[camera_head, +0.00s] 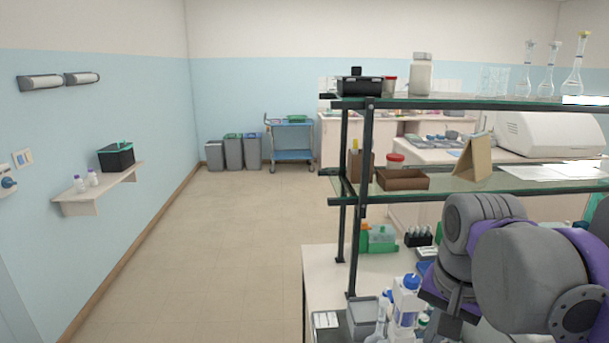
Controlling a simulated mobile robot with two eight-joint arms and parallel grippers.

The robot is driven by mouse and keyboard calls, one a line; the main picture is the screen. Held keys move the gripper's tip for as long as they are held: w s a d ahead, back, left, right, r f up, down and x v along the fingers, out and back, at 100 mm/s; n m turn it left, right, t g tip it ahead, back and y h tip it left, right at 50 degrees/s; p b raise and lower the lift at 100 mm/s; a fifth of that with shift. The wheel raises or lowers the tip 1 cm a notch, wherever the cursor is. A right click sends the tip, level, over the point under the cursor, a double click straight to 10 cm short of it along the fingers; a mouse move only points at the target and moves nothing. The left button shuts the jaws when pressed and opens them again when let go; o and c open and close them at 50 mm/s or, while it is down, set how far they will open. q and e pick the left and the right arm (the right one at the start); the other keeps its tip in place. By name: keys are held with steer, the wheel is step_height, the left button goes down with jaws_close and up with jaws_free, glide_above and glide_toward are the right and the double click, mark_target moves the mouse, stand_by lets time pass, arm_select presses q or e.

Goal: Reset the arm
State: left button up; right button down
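My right arm, with grey joints and purple links, comes in at the lower right in front of the shelf rack and the bench. Its gripper is not clearly visible; the arm's end is cut off or hidden at the lower right. My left arm and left gripper are out of view. No slide or staining jar can be made out clearly.
A glass shelf rack (450,102) stands over a white bench (318,272), close to my arm. Bottles (406,303) and a grey container (362,318) crowd the bench. A wall shelf (98,190) is at left. The floor (215,255) between is clear.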

steer(key=s+a+f+n+t, duration=0.1)
steer(key=s+f+n+t, duration=0.1)
steer(key=f, duration=1.1)
steer(key=s+a+f+n+t, duration=0.1)
steer(key=s+f+n, duration=0.4)
steer(key=f, duration=0.7)
steer(key=shift+a+f+n+t, duration=0.2)
steer(key=shift+f+n+t, duration=0.15)
steer(key=shift+t, duration=0.35)
steer(key=shift+s, duration=0.1)
